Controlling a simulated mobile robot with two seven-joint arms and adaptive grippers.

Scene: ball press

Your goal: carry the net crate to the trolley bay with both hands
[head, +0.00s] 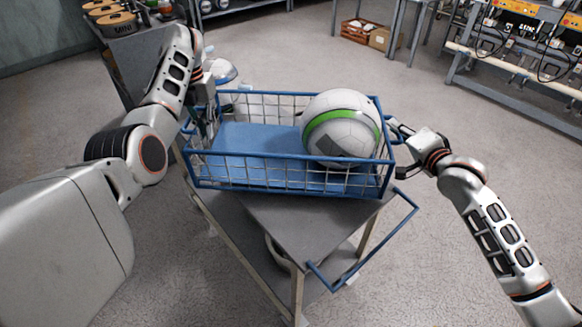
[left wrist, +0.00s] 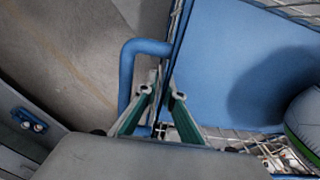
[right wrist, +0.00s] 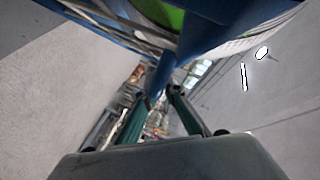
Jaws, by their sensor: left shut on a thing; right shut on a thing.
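The net crate (head: 290,168), with a blue frame, wire mesh sides and a blue floor, is over the grey top of a trolley (head: 310,222). I cannot tell whether it rests on the top or hangs just above it. A white ball with a green band (head: 342,128) lies in its right half. My left gripper (head: 208,122) is shut on the crate's left end handle; the blue handle (left wrist: 146,47) shows in the left wrist view. My right gripper (head: 398,132) is shut on the right end handle, whose blue bar (right wrist: 163,76) shows between the fingers in the right wrist view.
The trolley has a blue push handle (head: 365,252) at its front right and a lower shelf. A dark cabinet with round items (head: 112,22) stands at the back left. A workbench (head: 520,70) stands at the right. Boxes (head: 362,34) lie at the back. Open floor surrounds the trolley.

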